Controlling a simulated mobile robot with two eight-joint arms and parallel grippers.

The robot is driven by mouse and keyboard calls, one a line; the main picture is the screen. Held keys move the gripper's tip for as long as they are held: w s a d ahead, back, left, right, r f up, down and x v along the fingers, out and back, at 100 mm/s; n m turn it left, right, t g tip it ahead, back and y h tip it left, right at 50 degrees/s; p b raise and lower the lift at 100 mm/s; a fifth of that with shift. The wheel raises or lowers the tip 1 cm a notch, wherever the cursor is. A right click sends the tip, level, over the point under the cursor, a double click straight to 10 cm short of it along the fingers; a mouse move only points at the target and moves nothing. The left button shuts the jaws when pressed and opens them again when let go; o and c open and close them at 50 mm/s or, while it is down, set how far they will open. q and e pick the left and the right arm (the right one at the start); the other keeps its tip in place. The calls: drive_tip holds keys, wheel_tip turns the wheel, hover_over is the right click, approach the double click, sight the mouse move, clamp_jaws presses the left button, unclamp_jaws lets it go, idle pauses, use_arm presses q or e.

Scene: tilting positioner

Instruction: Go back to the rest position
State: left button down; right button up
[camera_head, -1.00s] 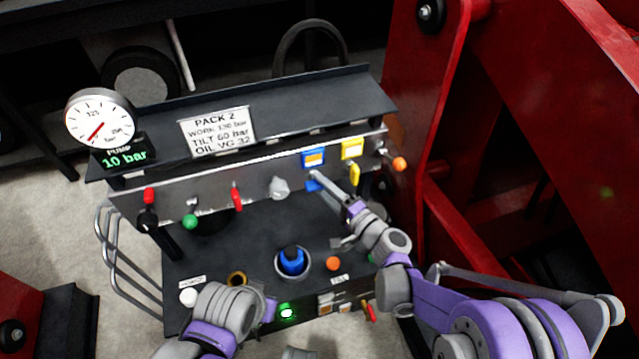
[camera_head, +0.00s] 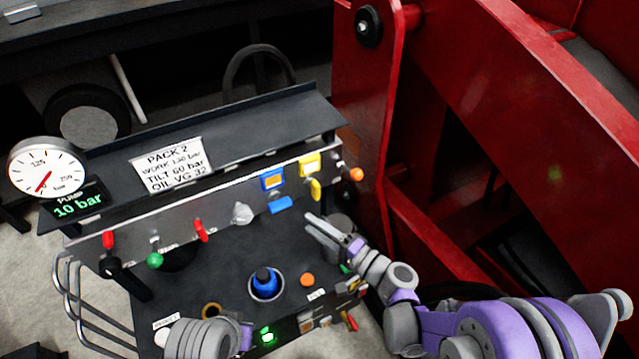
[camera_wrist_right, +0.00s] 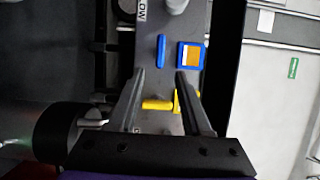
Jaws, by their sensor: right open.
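My right gripper (camera_head: 313,222) is open and empty in the head view, in front of the right part of the control panel. It is apart from the blue lever (camera_head: 280,205), which sits below a blue-framed tag (camera_head: 273,180). In the right wrist view, the two fingers of my right gripper (camera_wrist_right: 160,75) stand apart, with the blue lever (camera_wrist_right: 162,50) ahead of them. A yellow lever (camera_wrist_right: 158,105) shows between and behind the fingers there. Part of my left arm shows at the bottom of the head view, but its gripper does not.
The control panel (camera_head: 190,211) carries red, green, grey and yellow levers. A gauge (camera_head: 46,168) and a display reading 10 bar (camera_head: 78,203) are at left. A large red frame (camera_head: 470,75) stands close at right.

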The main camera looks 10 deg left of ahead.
drive_tip(key=s+d+f+n+g+h, duration=0.25)
drive_tip(key=s+d+h, duration=0.45)
drive_tip(key=s+d, duration=0.5)
drive_tip(key=s+d+f+n+g+h, duration=0.1)
drive_tip(key=s+d+n+g+h, duration=0.25)
drive_tip(key=s+d+h, duration=0.6)
use_arm(q)
wheel_tip(320, 180, up, 24)
drive_tip(key=w+t+p, duration=0.1)
drive_tip(key=p, duration=2)
drive_tip(key=shift+w+r, duration=0.2)
use_arm(e)
wheel_tip(320, 180, up, 24)
drive_tip(key=d+t+y, duration=0.1)
drive_tip(key=shift+d+r+n+t, duration=0.2)
drive_tip(key=shift+d+n+t, duration=0.1)
drive_tip(key=shift+d+n, duration=0.1)
use_arm(q)
drive_tip(key=shift+s, duration=0.15)
use_arm(e)
drive_tip(key=shift+s+y, duration=0.25)
